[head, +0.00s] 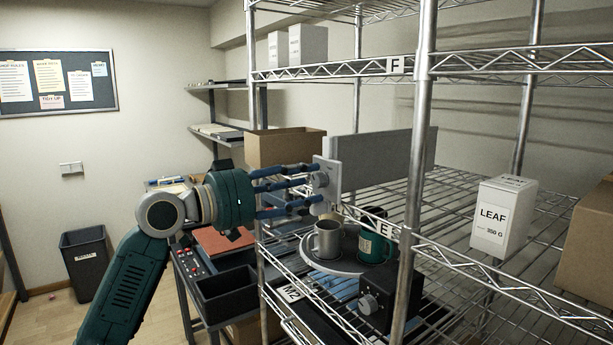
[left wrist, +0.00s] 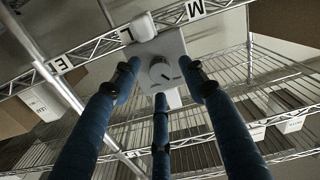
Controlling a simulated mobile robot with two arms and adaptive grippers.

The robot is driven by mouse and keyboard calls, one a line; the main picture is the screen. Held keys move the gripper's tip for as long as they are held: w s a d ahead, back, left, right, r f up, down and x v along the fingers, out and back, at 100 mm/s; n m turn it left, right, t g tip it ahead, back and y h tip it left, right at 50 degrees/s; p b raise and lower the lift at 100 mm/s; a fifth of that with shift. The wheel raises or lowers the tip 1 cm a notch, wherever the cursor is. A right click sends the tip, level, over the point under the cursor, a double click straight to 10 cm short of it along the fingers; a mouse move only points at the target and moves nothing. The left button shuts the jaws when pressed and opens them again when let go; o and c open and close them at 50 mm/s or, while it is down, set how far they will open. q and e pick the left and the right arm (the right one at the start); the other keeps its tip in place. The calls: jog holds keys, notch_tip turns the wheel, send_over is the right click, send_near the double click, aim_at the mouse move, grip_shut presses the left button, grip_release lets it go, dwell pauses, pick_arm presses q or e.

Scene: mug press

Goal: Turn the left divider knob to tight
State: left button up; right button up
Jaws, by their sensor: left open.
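The left divider is a grey upright panel (head: 385,158) on the wire shelf, with a pale plate (head: 329,172) at its front end. Its round knob (left wrist: 160,70) shows in the left wrist view, with a dark pointer mark on its face and small marks on the plate (left wrist: 172,48) around it. My left gripper (head: 308,187) is in front of the plate. Its blue fingers are spread around the knob, and gaps show between them and it in the left wrist view (left wrist: 157,85). In the head view the fingers partly hide the knob. My right gripper is not in view.
A tray (head: 320,265) with a grey mug (head: 327,240) and a green mug (head: 374,243) sits below the divider. A white LEAF box (head: 503,217) stands on the shelf at right. A cardboard box (head: 285,147) is behind.

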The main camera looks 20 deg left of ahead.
pick_arm(q)
jog(key=shift+w+d, duration=0.3)
jog(key=shift+w, duration=0.1)
grip_shut()
